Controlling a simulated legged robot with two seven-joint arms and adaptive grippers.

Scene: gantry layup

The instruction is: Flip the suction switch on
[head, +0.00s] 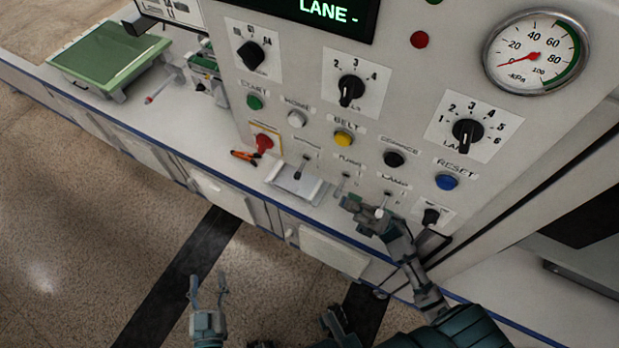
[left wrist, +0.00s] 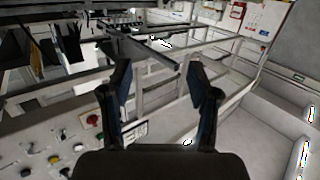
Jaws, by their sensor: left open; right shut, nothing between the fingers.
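The control panel (head: 300,100) fills the upper right of the head view. A small toggle switch (head: 301,167), with a blurred label that may read suction, is low on its face, left of two more small toggles labelled purge (head: 343,184) and lamp. Its lever position is hard to tell. My right gripper (head: 360,208) is shut and empty at the panel's lower part, below the purge toggle and right of the first toggle; whether it touches the panel is unclear. My left gripper (head: 208,287) is open and empty over the floor; its fingers also show in the left wrist view (left wrist: 160,90).
The vacuum gauge (head: 537,52) needle points near 0. A red knob (head: 264,142), coloured buttons and rotary dials crowd the panel. A small tray (head: 297,186) and orange-handled tool (head: 244,156) lie at its foot. A green plate (head: 108,55) is at far left.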

